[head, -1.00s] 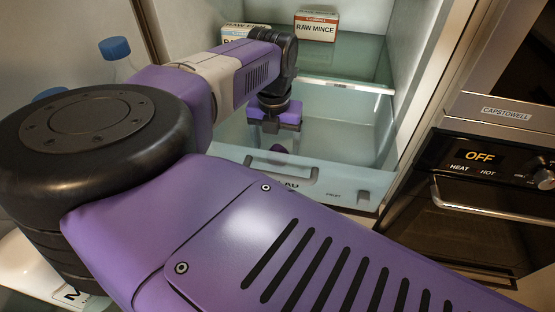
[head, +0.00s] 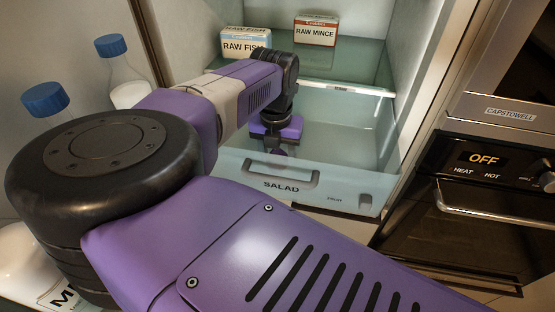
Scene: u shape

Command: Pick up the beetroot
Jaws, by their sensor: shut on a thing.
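The beetroot (head: 281,153) is a small dark purple shape, faint behind the upper edge of the clear salad drawer's front (head: 345,192). My gripper (head: 279,146) points down inside the drawer, near its front wall, and is shut on the beetroot. The fingertips and most of the beetroot are blurred by the drawer front. I cannot tell whether the beetroot touches the drawer floor.
Raw fish (head: 244,43) and raw mince (head: 315,31) boxes stand on the glass shelf behind. Bottles with blue caps (head: 110,45) stand at the left, close to my arm. An oven (head: 490,190) is at the right. The drawer's right side looks clear.

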